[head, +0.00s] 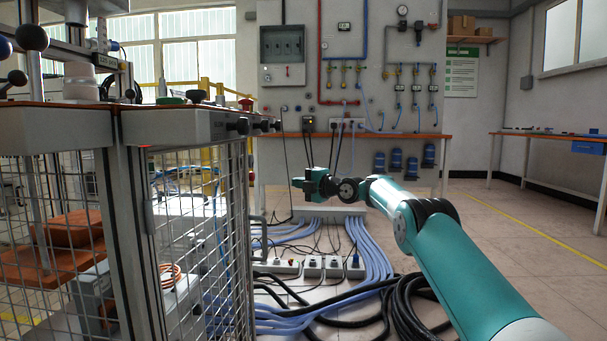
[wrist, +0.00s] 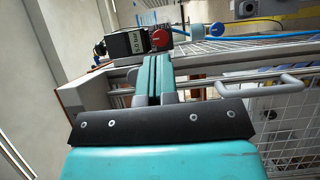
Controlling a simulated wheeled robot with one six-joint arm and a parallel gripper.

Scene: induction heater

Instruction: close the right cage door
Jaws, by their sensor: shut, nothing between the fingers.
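The cage (head: 130,225) stands at the left in the head view, with wire-mesh sides in grey metal frames. A mesh panel at its right side (head: 238,240), seen steeply from the side, appears to be the right cage door; how far it stands open is unclear. A grey bar handle (head: 262,228) shows by its edge, and a bar handle on mesh also shows in the wrist view (wrist: 282,84). My gripper (head: 303,183) is right of the cage, its teal fingers (wrist: 158,72) shut together and empty. In the wrist view the handle lies to their right, apart from them.
A red button (wrist: 160,39) and black box (wrist: 127,43) lie beyond the fingertips in the wrist view. Cables (head: 375,265) and power sockets (head: 312,266) cover the floor between cage and arm. A workbench (head: 465,136) stands at the back; the floor at right is clear.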

